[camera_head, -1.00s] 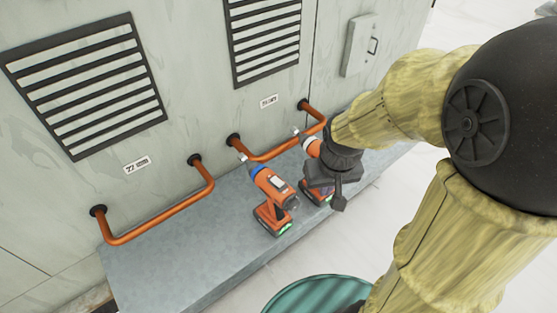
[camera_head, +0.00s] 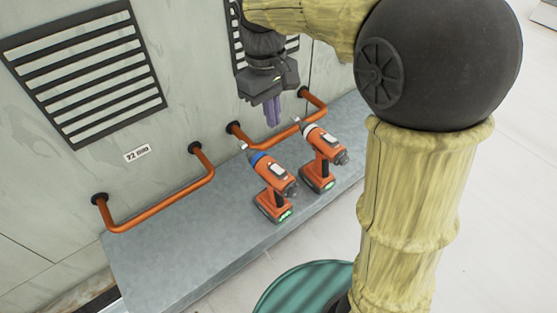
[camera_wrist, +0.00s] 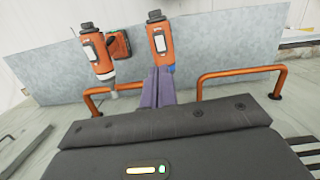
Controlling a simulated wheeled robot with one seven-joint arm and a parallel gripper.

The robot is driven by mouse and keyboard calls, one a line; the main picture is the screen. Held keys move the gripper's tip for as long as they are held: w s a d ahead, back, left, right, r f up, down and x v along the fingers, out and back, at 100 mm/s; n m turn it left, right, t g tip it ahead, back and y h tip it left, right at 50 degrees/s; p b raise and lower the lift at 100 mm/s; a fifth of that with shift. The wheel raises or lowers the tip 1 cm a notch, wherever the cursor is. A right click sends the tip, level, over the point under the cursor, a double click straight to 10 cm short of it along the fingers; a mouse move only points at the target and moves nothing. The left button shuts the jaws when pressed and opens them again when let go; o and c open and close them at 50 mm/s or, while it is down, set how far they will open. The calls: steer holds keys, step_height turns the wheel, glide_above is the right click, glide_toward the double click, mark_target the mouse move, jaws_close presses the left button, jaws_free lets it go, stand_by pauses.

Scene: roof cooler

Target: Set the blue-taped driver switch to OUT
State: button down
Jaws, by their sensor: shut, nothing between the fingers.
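The blue-taped driver (camera_head: 268,175) is orange and stands on its battery on the grey ledge, its nose towards the wall. A blue band is around its nose and a pale patch is on its body; I cannot read a switch position. In the wrist view this driver (camera_wrist: 159,42) is beyond my fingertips, its blue band partly hidden by them. A second orange driver (camera_head: 324,146) with a white band stands to its right. In the wrist view this driver (camera_wrist: 98,49) is on the left. My gripper (camera_head: 272,122) is shut and empty, fingers down, near the wall above the drivers' noses.
Orange pipe rails (camera_head: 160,213) stick out from the wall along the grey ledge (camera_head: 180,260); one rail (camera_head: 268,154) runs behind the drivers. Louvred vents (camera_head: 85,75) are on the wall. A round teal thing (camera_head: 290,287) stands in front. The ledge's left part is clear.

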mark_target(280, 170)
steer(key=shift+f, duration=0.1)
steer(key=f+p, duration=0.1)
steer(key=f, duration=0.3)
steer(key=s+f, duration=0.1)
steer(key=f, duration=0.4)
steer(key=d+f+p, duration=0.1)
steer(key=f, duration=0.3)
steer(key=shift+s+f+p, duration=0.15)
steer(key=shift+f+p, duration=0.2)
steer(key=shift+d+f, duration=0.15)
